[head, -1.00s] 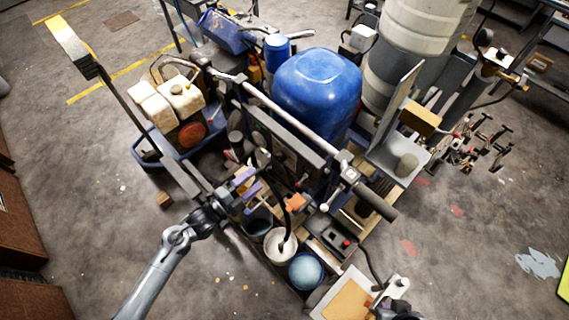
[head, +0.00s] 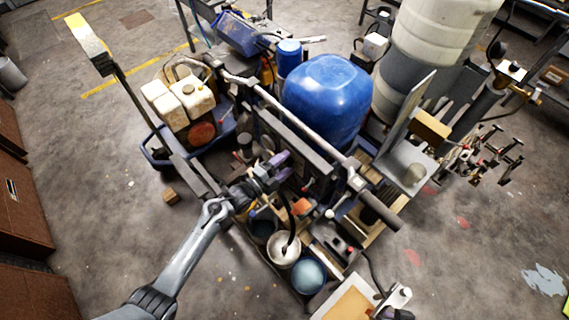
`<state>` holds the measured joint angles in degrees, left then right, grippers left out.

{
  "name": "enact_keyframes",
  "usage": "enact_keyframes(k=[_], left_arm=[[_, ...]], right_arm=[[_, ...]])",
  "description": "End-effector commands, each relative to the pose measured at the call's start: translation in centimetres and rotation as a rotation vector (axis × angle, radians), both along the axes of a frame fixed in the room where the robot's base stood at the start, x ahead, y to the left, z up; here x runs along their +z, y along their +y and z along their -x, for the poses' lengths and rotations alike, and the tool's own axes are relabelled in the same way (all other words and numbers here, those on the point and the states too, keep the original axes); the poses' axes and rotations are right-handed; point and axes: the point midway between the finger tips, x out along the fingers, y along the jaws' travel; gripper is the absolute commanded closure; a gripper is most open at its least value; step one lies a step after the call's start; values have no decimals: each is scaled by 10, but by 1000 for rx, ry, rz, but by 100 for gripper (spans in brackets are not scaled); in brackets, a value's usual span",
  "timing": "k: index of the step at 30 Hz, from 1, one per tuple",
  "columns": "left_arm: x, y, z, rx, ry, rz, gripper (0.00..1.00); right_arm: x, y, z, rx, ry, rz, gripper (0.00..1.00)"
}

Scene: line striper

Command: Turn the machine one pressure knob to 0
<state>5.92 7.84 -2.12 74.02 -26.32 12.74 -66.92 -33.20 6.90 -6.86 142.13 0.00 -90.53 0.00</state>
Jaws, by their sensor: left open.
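The line striper (head: 380,208) stands in the middle of the head view, with a large blue tank and a long handlebar. The pressure knob is too small, or too hidden by my gripper, to make out. My left gripper (head: 281,166), with purple fingers, is open in front of the panel's lower left part. I cannot tell whether it touches anything. My right gripper cannot be made out.
The blue tank (head: 326,100) rises behind the panel. A white bucket (head: 283,249) and a blue round lid (head: 308,276) sit below the gripper. A small wood block (head: 170,196) lies on the floor.

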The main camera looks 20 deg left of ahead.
Motion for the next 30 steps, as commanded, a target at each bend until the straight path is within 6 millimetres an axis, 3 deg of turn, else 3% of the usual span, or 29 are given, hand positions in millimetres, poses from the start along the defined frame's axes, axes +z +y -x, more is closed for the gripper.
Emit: enact_keyframes(k=[8, 18, 30], left_arm=[[0, 0, 0, 0, 0, 0, 42], [0, 0, 0, 0, 0, 0, 94], [0, 0, 0, 0, 33, 64, 95]], right_arm=[[0, 1, 0, -4, 1, -5, 100], [0, 1, 0, -3, 2, -5, 100], [0, -1, 1, 4, 2, 5, 100]])
